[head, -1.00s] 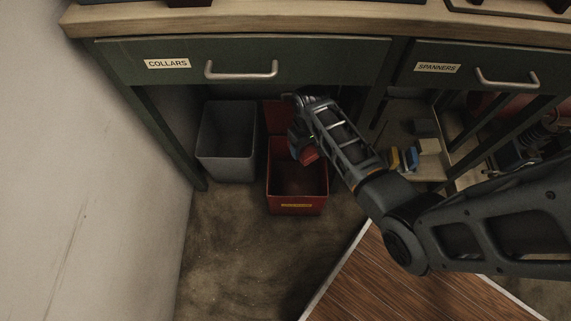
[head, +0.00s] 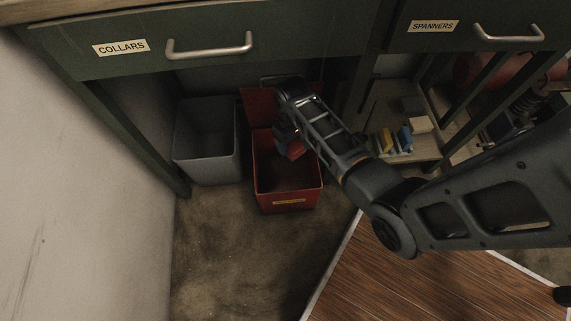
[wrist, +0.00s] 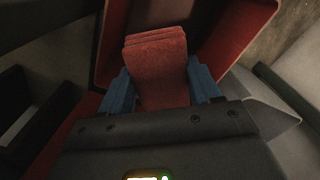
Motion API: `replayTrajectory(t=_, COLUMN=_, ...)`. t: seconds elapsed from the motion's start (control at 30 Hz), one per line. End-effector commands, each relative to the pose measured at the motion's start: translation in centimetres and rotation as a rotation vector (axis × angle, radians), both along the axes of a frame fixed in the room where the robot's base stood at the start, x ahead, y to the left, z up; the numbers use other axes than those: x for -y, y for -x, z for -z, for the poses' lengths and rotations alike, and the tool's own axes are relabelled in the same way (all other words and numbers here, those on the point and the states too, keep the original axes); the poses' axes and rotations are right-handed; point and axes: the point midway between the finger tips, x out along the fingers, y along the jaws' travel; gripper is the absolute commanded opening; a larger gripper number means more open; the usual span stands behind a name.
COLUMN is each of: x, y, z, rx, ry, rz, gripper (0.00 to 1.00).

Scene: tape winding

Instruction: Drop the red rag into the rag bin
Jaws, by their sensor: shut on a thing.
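The red rag (wrist: 158,72) is a folded cloth held between the blue fingers of my gripper (wrist: 160,92) in the wrist view. In the head view a small part of the rag (head: 296,149) shows below my gripper (head: 288,143). The red bin (head: 288,197) with a yellow label stands on the floor, its lid raised at the back. My gripper is shut on the rag over the bin's opening, toward its back. The bin's red wall (wrist: 243,35) also shows around the rag in the wrist view. The label's text is too small to read.
A grey open bin (head: 208,150) stands just left of the red one. The bench with the COLLARS drawer (head: 210,45) overhangs both bins. A low shelf with small blocks (head: 405,140) is at the right. The floor (head: 240,260) in front is clear.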

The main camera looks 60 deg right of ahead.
Motion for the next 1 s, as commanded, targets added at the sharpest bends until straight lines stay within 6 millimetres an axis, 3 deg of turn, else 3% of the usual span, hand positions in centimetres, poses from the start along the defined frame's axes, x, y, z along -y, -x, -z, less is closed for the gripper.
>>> replayTrajectory(t=0.27, x=0.0, y=0.0, z=0.2, rx=0.000, ry=0.000, rz=0.000, gripper=0.30)
replayTrajectory(t=0.3, x=0.0, y=0.0, z=0.2, rx=0.000, ry=0.000, rz=0.000, gripper=0.64)
replayTrajectory(t=0.6, x=0.0, y=0.0, z=0.2, rx=0.000, ry=0.000, rz=0.000, gripper=0.92)
replayTrajectory(t=0.87, x=0.0, y=0.0, z=0.0, rx=0.000, ry=0.000, rz=0.000, gripper=0.92)
replayTrajectory(t=1.0, x=0.0, y=0.0, z=-1.4, rx=0.001, ry=0.000, rz=0.000, gripper=0.92)
